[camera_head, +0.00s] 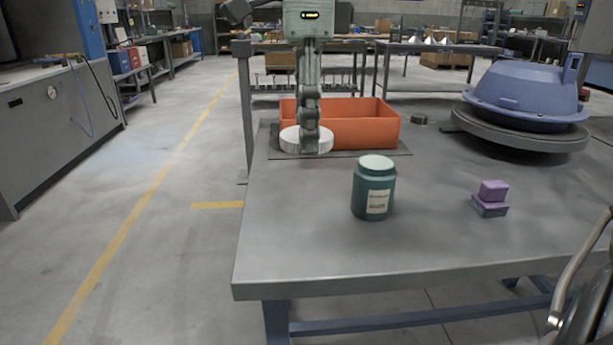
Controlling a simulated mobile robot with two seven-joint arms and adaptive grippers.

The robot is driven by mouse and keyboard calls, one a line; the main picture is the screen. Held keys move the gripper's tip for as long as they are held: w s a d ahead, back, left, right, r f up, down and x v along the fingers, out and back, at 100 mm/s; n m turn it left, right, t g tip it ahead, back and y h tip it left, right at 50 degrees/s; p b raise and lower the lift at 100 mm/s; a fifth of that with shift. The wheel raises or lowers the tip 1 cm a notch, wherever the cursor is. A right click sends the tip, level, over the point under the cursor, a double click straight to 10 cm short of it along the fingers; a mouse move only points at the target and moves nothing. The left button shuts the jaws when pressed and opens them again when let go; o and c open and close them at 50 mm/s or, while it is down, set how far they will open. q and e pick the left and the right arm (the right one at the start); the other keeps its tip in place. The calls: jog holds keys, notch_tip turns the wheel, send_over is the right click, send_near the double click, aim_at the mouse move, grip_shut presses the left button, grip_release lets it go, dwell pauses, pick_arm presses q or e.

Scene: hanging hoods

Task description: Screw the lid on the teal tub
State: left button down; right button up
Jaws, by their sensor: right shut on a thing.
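The teal tub (373,192) stands upright on the grey table, with a paper label on its front. Its round top is pale green; I cannot tell if that is an opening or a surface. My right gripper (309,141) reaches down from above and is shut on a white round lid (292,140). The lid is behind and left of the tub, apart from it, and over the dark mat (345,154). I cannot tell if the lid touches the mat. My left gripper is not in view.
An orange bin (360,132) stands on the mat just behind the lid. A large blue hood (525,95) rests on a round grey base at the back right. The table's front left is clear.

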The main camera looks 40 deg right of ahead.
pick_arm(q)
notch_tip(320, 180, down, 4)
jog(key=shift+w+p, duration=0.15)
jog(key=shift+p, duration=0.45)
pick_arm(e)
notch_tip(320, 180, up, 12)
jog(key=shift+r, duration=0.2)
jog(key=shift+f, duration=0.1)
